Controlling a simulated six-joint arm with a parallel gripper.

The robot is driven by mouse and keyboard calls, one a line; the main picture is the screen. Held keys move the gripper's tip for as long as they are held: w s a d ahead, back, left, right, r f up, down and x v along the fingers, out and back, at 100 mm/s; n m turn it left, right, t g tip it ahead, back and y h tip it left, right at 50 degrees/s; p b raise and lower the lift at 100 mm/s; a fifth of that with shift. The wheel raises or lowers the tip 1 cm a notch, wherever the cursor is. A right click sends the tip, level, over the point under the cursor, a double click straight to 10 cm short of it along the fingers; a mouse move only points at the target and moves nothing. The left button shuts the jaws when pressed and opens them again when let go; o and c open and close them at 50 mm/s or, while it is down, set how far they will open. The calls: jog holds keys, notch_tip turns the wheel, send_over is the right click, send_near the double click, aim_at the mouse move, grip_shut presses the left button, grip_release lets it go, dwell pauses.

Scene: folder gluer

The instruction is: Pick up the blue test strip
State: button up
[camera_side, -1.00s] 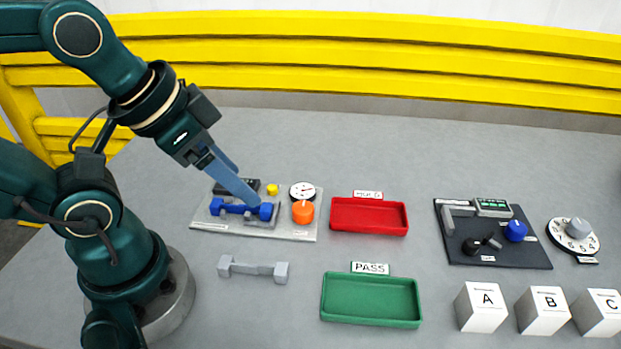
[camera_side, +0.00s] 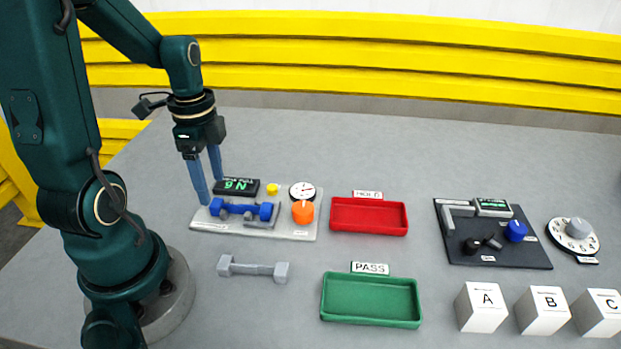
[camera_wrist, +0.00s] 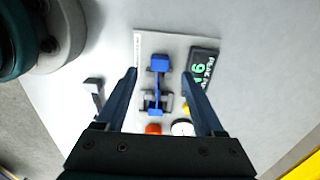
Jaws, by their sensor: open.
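The blue test strip (camera_side: 240,209) is a dumbbell-shaped piece lying across the light grey test fixture (camera_side: 280,229). It also shows in the wrist view (camera_wrist: 159,66), between the two fingers in the picture and some way beyond their tips. My gripper (camera_side: 209,190) is open and empty, pointing down at the left end of the fixture. It also shows in the wrist view (camera_wrist: 160,73). In the side view its fingers stand left of the strip's middle, near its left end; I cannot tell their exact height.
The fixture bears a black display (camera_side: 236,186), a yellow button (camera_side: 272,189), a dial gauge (camera_side: 302,192) and an orange knob (camera_side: 303,212). A grey strip (camera_side: 253,269) lies in front. A red tray (camera_side: 369,231) and a green tray (camera_side: 371,322) stand to the right.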

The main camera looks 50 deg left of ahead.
aim_at(216, 202)
jog(key=shift+f, duration=2.4)
grip_shut()
